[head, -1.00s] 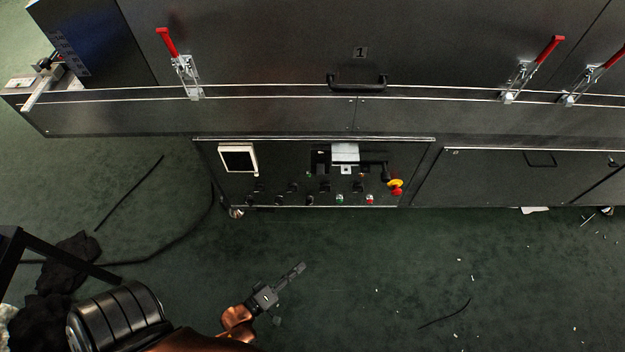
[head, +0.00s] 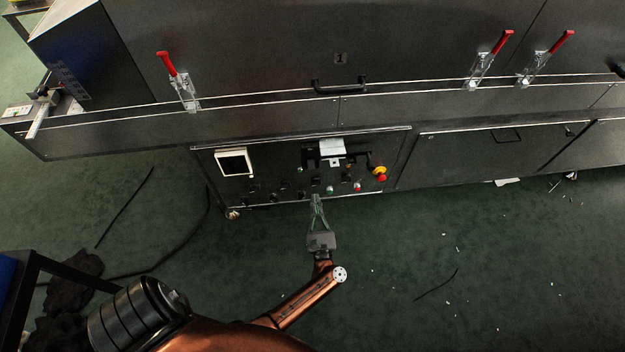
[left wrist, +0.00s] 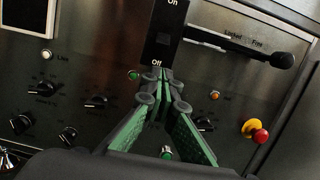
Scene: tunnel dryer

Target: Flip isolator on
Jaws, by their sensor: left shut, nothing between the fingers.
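The isolator is a black switch plate marked On at its top and Off at its bottom, seen in the left wrist view (left wrist: 168,30). My left gripper (head: 315,198) is shut and empty, pointing at the lower part of the panel. In the left wrist view its green-padded fingertips (left wrist: 166,84) appear just below the Off mark and cover part of the panel; contact cannot be told. My right gripper is not in view.
A black-handled lever (left wrist: 283,60) marked Locked and Free sits right of the isolator. A red and yellow emergency stop (head: 379,173) is further right. Several black knobs (left wrist: 98,101) and a screen (head: 235,162) are left. The floor before the panel is mostly clear.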

